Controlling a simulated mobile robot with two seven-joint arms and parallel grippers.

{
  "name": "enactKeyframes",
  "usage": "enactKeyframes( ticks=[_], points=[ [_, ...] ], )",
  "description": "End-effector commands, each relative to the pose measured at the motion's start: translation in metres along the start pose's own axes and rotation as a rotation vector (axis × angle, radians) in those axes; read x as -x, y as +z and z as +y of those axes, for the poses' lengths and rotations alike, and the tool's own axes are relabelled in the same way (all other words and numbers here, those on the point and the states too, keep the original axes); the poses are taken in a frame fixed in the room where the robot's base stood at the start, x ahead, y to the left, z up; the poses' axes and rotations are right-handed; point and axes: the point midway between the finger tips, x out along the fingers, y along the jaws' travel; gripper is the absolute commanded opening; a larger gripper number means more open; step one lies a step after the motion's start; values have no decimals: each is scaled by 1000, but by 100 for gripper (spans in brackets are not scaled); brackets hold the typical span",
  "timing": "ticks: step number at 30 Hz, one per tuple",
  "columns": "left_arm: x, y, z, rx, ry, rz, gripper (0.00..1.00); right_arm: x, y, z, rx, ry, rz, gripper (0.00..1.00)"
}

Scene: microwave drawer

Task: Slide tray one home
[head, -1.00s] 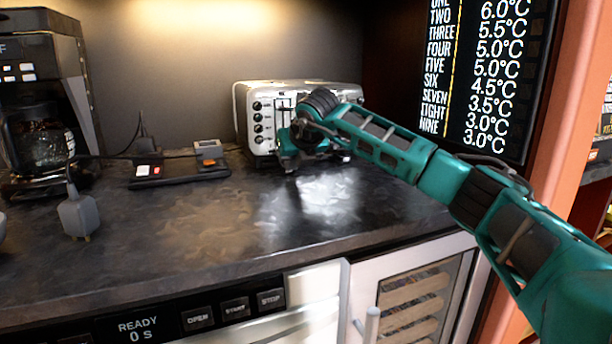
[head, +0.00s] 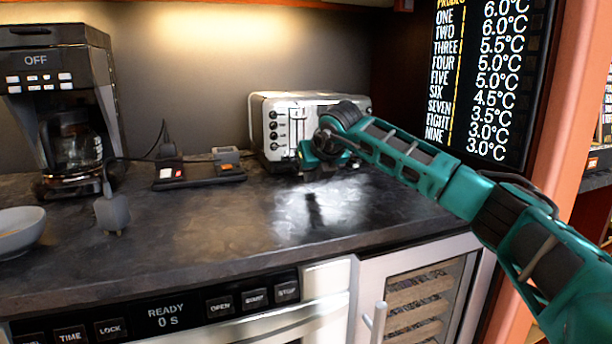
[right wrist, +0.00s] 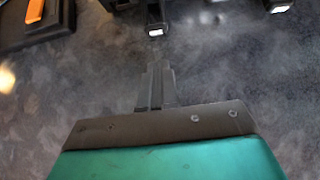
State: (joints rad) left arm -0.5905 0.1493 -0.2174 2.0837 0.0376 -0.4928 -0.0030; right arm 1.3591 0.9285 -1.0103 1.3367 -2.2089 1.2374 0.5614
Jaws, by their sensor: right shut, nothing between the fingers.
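My right gripper (head: 326,164) is in front of the white toaster (head: 283,133) at the back of the counter and hides part of its lower front. In the right wrist view my right gripper's fingers (right wrist: 157,86) are together and empty above the dark counter. Small dark parts with bright white ends (right wrist: 155,30) lie just beyond the fingertips; I cannot tell whether they touch. No tray marked one can be made out; any tray at the toaster's base is hidden by my gripper or too small to tell. My left gripper is not in view.
A coffee maker (head: 62,84) stands at the left, with a grey bowl (head: 18,236) in front. A power strip (head: 199,176) and a grey plug (head: 113,212) lie on the counter (head: 240,222). The counter's front middle is clear. A wall display (head: 488,80) stands at the right.

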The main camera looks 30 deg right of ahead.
Motion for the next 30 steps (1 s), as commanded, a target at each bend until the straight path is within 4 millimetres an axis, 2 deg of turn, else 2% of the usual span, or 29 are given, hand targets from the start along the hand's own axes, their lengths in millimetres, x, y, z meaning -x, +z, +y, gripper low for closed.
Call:
enactKeyframes(
  ticks=[1, 6, 12, 17, 25, 30],
  points=[
    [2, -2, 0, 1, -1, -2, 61, 18, 4, 0, 1, 2, -9, 0],
    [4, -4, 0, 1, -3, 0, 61, 57, 4, 0, 1, 1, -9, 0],
    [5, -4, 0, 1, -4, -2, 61, 88, 4, 0, -1, 1, -8, 0],
    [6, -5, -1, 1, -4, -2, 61, 97, 3, 0, 0, 1, -8, 0],
    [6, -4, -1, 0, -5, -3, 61, 98, 3, 0, -1, 1, -7, 0],
    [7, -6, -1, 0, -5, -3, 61, 100, 3, -1, 35, 0, -1, 16]
  ],
)
